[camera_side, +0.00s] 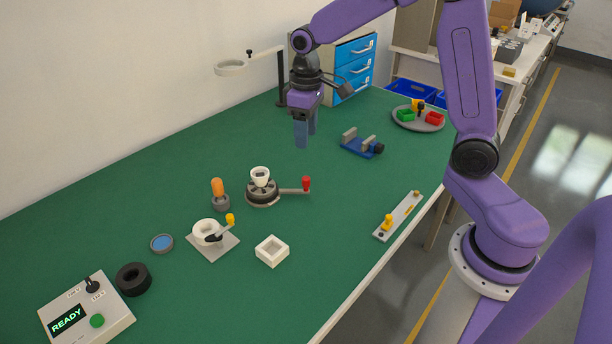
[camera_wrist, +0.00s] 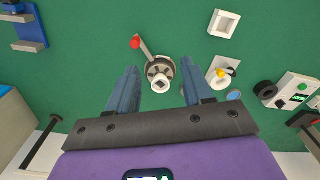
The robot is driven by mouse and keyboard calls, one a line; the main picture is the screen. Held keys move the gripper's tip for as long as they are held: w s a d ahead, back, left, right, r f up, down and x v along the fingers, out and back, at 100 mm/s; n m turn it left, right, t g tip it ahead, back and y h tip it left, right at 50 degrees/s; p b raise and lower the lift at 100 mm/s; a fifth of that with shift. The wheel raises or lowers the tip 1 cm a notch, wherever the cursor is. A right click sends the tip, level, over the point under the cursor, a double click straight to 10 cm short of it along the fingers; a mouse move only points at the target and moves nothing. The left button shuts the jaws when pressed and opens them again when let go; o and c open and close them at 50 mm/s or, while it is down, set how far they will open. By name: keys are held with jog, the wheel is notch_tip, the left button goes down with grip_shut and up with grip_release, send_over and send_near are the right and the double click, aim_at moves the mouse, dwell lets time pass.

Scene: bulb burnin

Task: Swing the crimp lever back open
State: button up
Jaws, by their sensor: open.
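A dark round fixture (camera_side: 262,194) stands mid-table with a white cup-shaped part (camera_side: 260,176) upright on top. Its lever, which looks like the crimp lever, sticks out to the right in the side view and ends in a red knob (camera_side: 306,184). In the wrist view the red knob (camera_wrist: 135,42) lies up and left of the fixture (camera_wrist: 161,70). My gripper (camera_side: 305,132) is open and empty, pointing down above the table beyond the fixture. In the wrist view its fingers (camera_wrist: 157,86) lie either side of the fixture's near part. It touches neither fixture nor lever.
A white cup with a yellow-knobbed lever (camera_side: 230,219) stands left of the fixture, beside an orange-handled tool (camera_side: 217,190). A white square box (camera_side: 272,251) lies in front. A blue clamp (camera_side: 362,146) and ring stand (camera_side: 281,80) are behind. Green table between is clear.

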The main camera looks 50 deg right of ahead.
jog(key=m, duration=0.2)
send_over(306, 178)
jog(key=f, duration=0.1)
notch_tip(306, 178, down, 18)
jog(key=shift+r, duration=0.1)
jog(key=shift+c, duration=0.4)
grip_shut()
